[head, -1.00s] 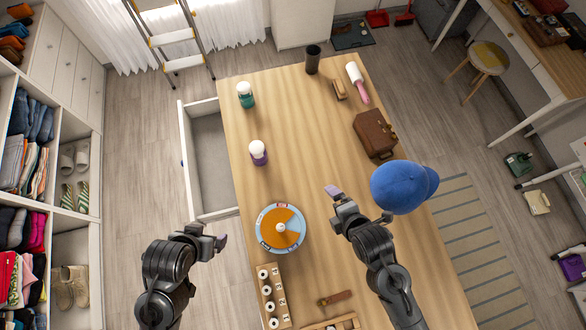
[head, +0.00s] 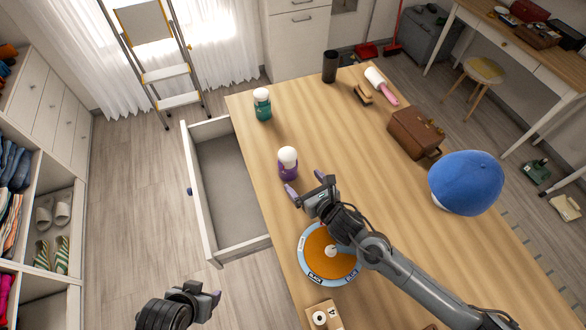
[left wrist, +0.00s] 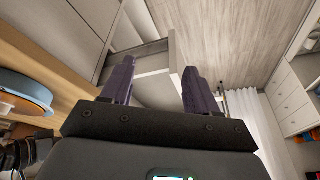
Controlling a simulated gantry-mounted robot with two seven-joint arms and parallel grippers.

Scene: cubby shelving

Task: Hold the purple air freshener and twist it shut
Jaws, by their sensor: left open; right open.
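The purple air freshener (head: 288,165) with a white rounded top stands upright on the wooden table (head: 330,115) near its left edge. My right gripper (head: 305,184) is open just in front of and to the right of it, its fingers pointing toward it; whether a finger touches it I cannot tell. My left gripper (head: 212,296) is low at the left, off the table's edge, away from the freshener. In the left wrist view its two fingers (left wrist: 158,85) are apart with nothing between them.
A similar teal freshener (head: 263,105) stands farther back. An orange and blue round board (head: 318,268) lies under my right arm. A blue cap (head: 466,182) and brown bag (head: 412,132) are at the right. An open drawer (head: 232,190) juts out from the table's left side.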

